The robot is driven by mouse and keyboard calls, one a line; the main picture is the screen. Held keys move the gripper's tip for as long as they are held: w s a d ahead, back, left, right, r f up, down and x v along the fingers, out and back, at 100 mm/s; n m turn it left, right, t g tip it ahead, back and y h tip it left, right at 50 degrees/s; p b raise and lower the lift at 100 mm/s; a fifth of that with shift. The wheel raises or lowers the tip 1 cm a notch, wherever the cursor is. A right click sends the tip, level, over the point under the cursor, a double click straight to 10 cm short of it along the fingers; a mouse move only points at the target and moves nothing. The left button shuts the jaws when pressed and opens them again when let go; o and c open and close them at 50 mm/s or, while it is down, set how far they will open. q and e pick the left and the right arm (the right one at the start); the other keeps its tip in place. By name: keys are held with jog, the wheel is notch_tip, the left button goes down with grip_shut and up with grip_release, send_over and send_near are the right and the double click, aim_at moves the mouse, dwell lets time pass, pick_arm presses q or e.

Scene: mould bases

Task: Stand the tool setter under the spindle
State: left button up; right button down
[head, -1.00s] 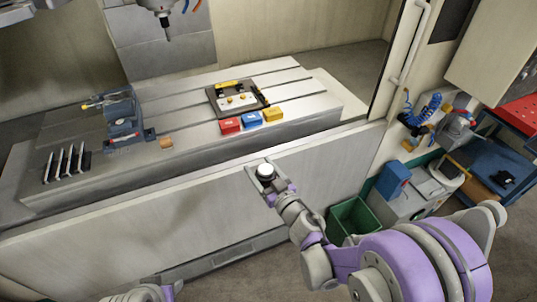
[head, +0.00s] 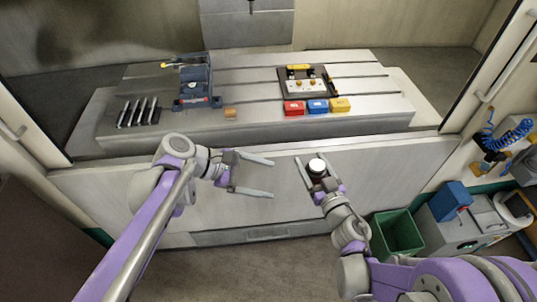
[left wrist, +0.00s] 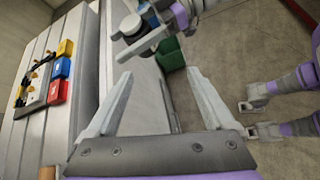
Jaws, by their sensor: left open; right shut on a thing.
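The tool setter (head: 317,167), a small dark cylinder with a white top, is upright in my right gripper (head: 317,158), in front of the machine table. My right gripper is shut on it; it also shows in the left wrist view (left wrist: 131,25). My left gripper (head: 272,178) is open and empty, just left of the tool setter and apart from it. Its open fingers show in the left wrist view (left wrist: 160,75). The spindle tip (head: 251,6) is at the top edge of the head view; the rest of the spindle is out of frame.
A green bin (head: 399,235) stands below right.

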aim_at(318, 162)
pick_arm(q)
jog(key=w+r+n+h, duration=0.3)
jog(key=w, duration=0.1)
jog(key=x, duration=1.2)
jog(key=shift+w+d+r, duration=0.1)
jog(key=shift+d, duration=0.3)
jog(key=c, duration=1)
jog(key=shift+w+a+n, duration=0.15)
jog(key=shift+w+n, duration=0.05)
jog(key=shift+n, duration=0.1)
grip_shut()
pick_arm(e)
jog(key=shift+s, duration=0.1)
pick_arm(q)
jog(key=shift+r, duration=0.1)
pick_arm(e)
jog(key=shift+c, duration=1.3)
grip_release()
pick_arm(q)
jog(key=shift+s, duration=0.1)
pick_arm(e)
jog(key=shift+o, duration=1.3)
